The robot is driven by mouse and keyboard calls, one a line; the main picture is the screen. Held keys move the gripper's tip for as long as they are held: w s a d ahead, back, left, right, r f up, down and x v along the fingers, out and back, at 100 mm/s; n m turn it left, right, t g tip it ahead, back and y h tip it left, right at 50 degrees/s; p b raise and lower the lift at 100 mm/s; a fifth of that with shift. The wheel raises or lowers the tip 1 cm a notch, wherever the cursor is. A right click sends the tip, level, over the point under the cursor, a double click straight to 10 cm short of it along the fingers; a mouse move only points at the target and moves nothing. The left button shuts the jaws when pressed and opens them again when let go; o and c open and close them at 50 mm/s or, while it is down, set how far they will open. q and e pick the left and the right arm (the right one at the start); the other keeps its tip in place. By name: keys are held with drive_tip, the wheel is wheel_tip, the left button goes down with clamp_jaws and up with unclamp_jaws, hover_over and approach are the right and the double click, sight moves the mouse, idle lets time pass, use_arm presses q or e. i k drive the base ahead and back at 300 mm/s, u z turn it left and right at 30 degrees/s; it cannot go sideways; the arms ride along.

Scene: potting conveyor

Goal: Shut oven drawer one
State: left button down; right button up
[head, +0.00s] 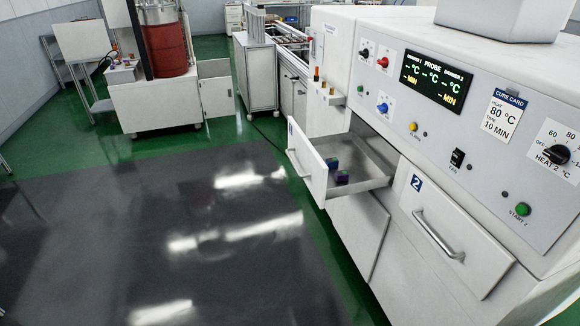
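The oven (400,120) is a white cabinet on the right of the head view, with a sloping control panel. An oven drawer (307,165) on its left side is pulled out; a small blue label on its front is too small to read, and it sits beside the drawer marked 2. Small dark parts with green and purple-blue faces (333,163) lie inside it. Drawer two (440,226), with a metal handle, looks shut. Neither of my grippers shows in the head view.
The panel carries a display (437,79), coloured buttons and a heat dial (557,154). Open grey floor (150,230) lies left of the oven. A red drum (166,48) on a white cabinet and a conveyor bench (290,45) stand farther back.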

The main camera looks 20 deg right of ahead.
sight(367, 172)
drive_tip(key=z, duration=0.4)
drive_tip(key=i, duration=0.8)
drive_tip(key=z, duration=0.75)
